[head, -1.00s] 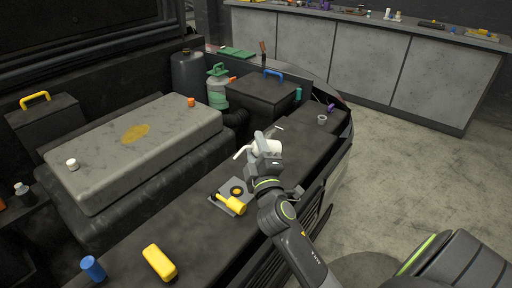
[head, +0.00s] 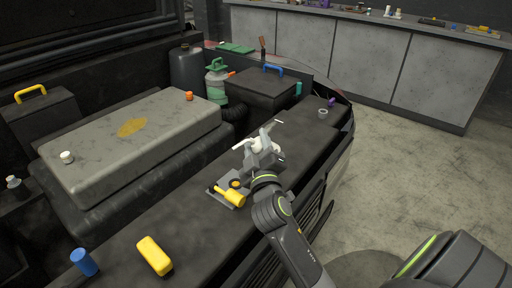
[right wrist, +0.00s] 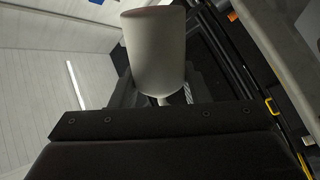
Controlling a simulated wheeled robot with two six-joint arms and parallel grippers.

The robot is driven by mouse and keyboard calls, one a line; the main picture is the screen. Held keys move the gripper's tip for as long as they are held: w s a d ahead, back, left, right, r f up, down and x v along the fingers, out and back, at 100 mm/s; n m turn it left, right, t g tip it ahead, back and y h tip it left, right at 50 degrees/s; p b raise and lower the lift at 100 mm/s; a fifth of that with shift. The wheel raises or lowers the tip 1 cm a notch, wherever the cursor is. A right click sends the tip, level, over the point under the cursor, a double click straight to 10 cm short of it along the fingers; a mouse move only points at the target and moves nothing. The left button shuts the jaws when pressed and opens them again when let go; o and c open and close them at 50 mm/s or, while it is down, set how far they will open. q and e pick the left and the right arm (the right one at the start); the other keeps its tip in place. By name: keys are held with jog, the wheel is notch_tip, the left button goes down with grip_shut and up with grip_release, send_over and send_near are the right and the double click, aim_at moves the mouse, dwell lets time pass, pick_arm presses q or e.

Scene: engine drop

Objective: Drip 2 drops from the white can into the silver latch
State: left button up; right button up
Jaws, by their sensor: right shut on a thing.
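The white can (head: 268,146) is in my right gripper (head: 262,151), above the dark front ledge, with its thin spout pointing left in the head view. The gripper is shut on the can and hides part of it. In the right wrist view, the can's pale body (right wrist: 155,50) stands up between the fingers (right wrist: 155,92). The silver latch appears to be the grey plate (head: 219,197) with a yellow lever, lying on the ledge below and left of the can. No drop is visible. My left gripper is not in view.
A yellow block (head: 155,256) and a blue cylinder (head: 84,262) lie nearer on the ledge. A small grey ring (head: 323,113) is farther right. The grey engine cover (head: 90,155) and a black box with a blue handle (head: 262,88) stand behind.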

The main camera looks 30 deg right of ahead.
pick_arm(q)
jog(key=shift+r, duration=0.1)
pick_arm(e)
jog(key=shift+r, duration=0.15)
jog(key=shift+r+p, duration=0.3)
jog(key=shift+p, duration=0.25)
notch_tip(320, 180, up, 4)
jog(key=p, duration=0.4)
jog(key=shift+r+p, duration=0.95)
jog(key=shift+r, duration=0.15)
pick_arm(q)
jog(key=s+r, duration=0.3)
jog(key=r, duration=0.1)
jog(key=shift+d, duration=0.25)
pick_arm(e)
jog(key=shift+m, duration=0.3)
jog(key=shift+f+m+h, duration=0.1)
jog(key=shift+m+h, duration=0.2)
jog(key=shift+m, duration=0.6)
jog(key=shift+m+g, duration=0.7)
jog(key=shift+m, duration=1.1)
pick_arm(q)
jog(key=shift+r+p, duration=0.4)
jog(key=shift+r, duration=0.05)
pick_arm(e)
jog(key=shift+m+g, duration=0.6)
jog(key=shift+m, duration=1.8)
